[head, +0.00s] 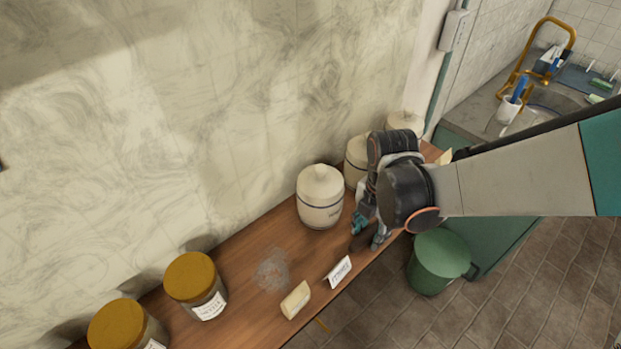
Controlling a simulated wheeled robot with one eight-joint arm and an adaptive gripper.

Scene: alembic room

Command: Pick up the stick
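A short, pale yellow block (296,300) lies on the wooden shelf near its front edge. It is the most stick-like thing I can make out, but I cannot tell for sure that it is the stick. My gripper (368,233) is over the shelf, to the right of and beyond the block, apart from it. Its teal-tipped fingers are spread and point down. A dark brown patch shows by the fingertips. I cannot tell whether it is a shadow or an object. My arm hides part of the shelf's right end.
A white card (339,272) stands beside the block. White lidded jars (320,197) stand along the wall, close to my gripper. Two amber-lidded jars (193,285) stand at the left. A green bin (437,262) is on the floor below. A sink (555,103) is at upper right.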

